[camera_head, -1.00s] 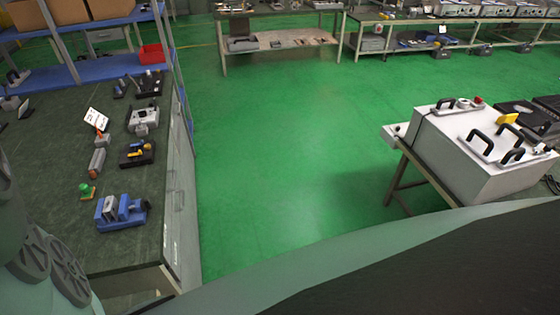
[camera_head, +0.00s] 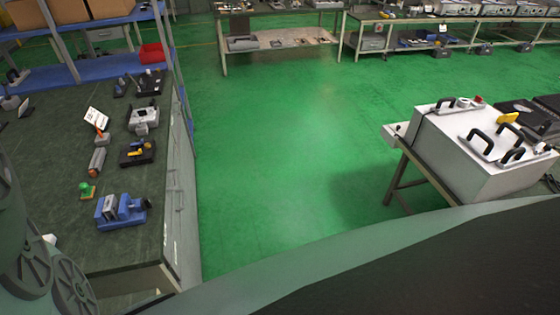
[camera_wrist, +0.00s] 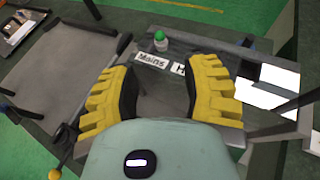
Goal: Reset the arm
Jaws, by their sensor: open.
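My gripper (camera_wrist: 165,72) shows in the wrist view with its two yellow, ridged fingers spread apart. No object is between the fingers. Beyond the fingertips lies a dark surface with a white label reading "Mains" (camera_wrist: 152,62) and a second label partly hidden by the right finger. A small white item with a green top (camera_wrist: 160,41) stands just behind the labels. In the head view only part of my arm shows at the lower left, and the gripper is out of view.
A dark green workbench (camera_head: 60,190) at the left carries a blue fixture (camera_head: 121,211) and several small devices. A white box with black handles (camera_head: 480,150) stands on a table at the right. The green floor (camera_head: 290,150) between them is clear.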

